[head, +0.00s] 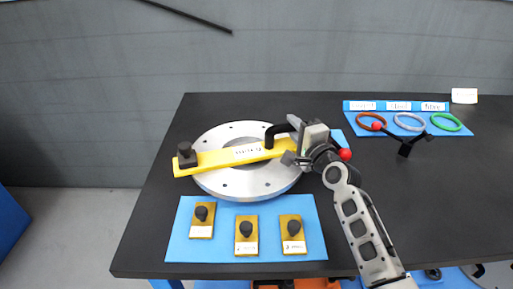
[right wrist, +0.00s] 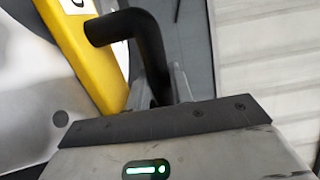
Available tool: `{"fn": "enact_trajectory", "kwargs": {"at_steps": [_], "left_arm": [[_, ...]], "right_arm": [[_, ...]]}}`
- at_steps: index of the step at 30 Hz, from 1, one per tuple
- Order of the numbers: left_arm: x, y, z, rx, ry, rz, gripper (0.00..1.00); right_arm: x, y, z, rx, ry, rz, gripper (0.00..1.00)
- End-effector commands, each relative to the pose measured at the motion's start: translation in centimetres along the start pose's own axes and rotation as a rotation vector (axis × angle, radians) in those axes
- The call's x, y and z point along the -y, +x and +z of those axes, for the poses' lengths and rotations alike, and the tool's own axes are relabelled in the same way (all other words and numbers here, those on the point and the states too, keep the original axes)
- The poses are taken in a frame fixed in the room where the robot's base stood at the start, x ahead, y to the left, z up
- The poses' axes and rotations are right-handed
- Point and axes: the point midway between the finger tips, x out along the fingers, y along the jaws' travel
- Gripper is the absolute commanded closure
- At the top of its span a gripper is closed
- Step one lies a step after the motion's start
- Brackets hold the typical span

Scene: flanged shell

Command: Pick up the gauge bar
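The gauge bar (head: 225,157) is a long yellow bar with a white label, lying across the round silver flange (head: 250,187). A dark block with a knob (head: 186,154) is at its left end. A bent black handle (head: 280,129) rises near its right end. In the right wrist view the yellow bar (right wrist: 88,50) and the black handle (right wrist: 140,28) show close up. My right gripper (head: 300,143) is at the handle's right side. The handle runs down behind the gripper's body, so its grip is hidden. My left gripper is not in view.
A blue mat (head: 220,249) in front holds three brass blocks with black knobs. A blue mat (head: 390,131) at back right holds red, white and green rings. A black piece with red balls (head: 404,150) lies nearby. The right side of the black table (head: 450,200) is clear.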

Motion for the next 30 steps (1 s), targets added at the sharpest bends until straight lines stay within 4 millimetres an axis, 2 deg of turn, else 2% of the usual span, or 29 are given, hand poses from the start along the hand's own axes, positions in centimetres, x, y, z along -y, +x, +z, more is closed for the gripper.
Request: {"fn": "enact_trajectory", "kwargs": {"at_steps": [11, 14, 24, 30], "left_arm": [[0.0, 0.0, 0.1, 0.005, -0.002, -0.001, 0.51], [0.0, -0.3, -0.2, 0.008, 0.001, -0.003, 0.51], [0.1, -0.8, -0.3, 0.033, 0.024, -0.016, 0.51], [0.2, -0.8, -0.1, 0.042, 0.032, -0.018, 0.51]], "right_arm": [[0.8, 0.0, 0.0, -0.001, 0.004, -0.01, 1.0], [2.0, 0.1, 0.0, -0.001, 0.005, -0.012, 1.0], [8.3, 0.0, 0.0, -0.002, 0.005, -0.013, 1.0], [10.1, 0.0, 0.0, -0.001, 0.005, -0.01, 1.0]]}}
